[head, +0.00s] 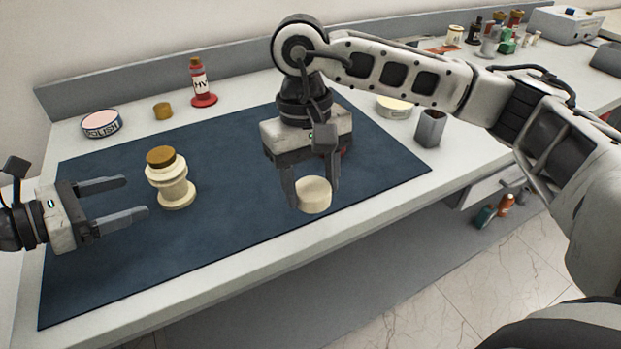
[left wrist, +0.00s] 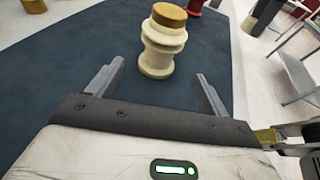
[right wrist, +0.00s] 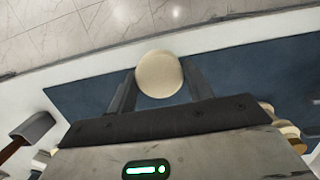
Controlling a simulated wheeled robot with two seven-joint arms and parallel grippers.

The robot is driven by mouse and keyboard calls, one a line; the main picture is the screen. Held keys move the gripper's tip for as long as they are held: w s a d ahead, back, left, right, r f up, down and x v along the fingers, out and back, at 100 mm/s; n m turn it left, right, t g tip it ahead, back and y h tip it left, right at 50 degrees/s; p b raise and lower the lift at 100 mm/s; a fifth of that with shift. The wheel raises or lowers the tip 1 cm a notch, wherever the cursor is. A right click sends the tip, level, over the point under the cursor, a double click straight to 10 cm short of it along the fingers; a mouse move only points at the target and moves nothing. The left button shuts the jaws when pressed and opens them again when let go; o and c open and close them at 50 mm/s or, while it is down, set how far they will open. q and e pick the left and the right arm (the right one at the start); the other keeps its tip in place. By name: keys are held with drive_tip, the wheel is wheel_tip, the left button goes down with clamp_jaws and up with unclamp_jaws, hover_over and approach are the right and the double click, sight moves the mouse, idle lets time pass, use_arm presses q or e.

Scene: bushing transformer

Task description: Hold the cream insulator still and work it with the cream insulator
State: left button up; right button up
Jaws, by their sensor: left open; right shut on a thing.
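A cream ribbed insulator (head: 172,186) with a brass top stands upright on the dark blue mat (head: 230,245). It also shows in the left wrist view (left wrist: 160,50). My left gripper (head: 137,196) is open and empty. Its fingers point at the insulator, which stands just beyond the fingertips, apart from them. My right gripper (head: 315,190) points down and is shut on a round, smooth cream piece (head: 313,196), near the mat's front edge. In the right wrist view this piece (right wrist: 159,74) sits between the fingertips. Its underside contact with the mat cannot be told.
Behind the mat stand a red HV bottle (head: 201,85), a brass cap (head: 163,111) and a round polish tin (head: 101,124). A grey cup (head: 430,128) and a round cream-topped tin (head: 394,106) are to the right.

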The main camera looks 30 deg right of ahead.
sight(165, 199)
use_arm(q)
drive_tip(key=b+x, duration=0.2)
drive_tip(key=x, duration=0.2)
drive_tip(key=shift+f, duration=0.25)
use_arm(e)
wheel_tip(165, 199, down, 3)
drive_tip(key=shift+f, duration=0.1)
use_arm(q)
drive_tip(key=x, duration=0.1)
drive_tip(key=p+x, duration=0.1)
drive_tip(key=shift+w+d+r, duration=0.15)
drive_tip(key=shift+w+d, duration=0.05)
drive_tip(key=shift+d, duration=0.25)
use_arm(e)
drive_tip(key=shift+r, duration=0.75)
use_arm(q)
drive_tip(key=shift+w+d+f, duration=0.2)
drive_tip(key=shift+d+f, duration=0.1)
drive_tip(key=shift+d, duration=0.2)
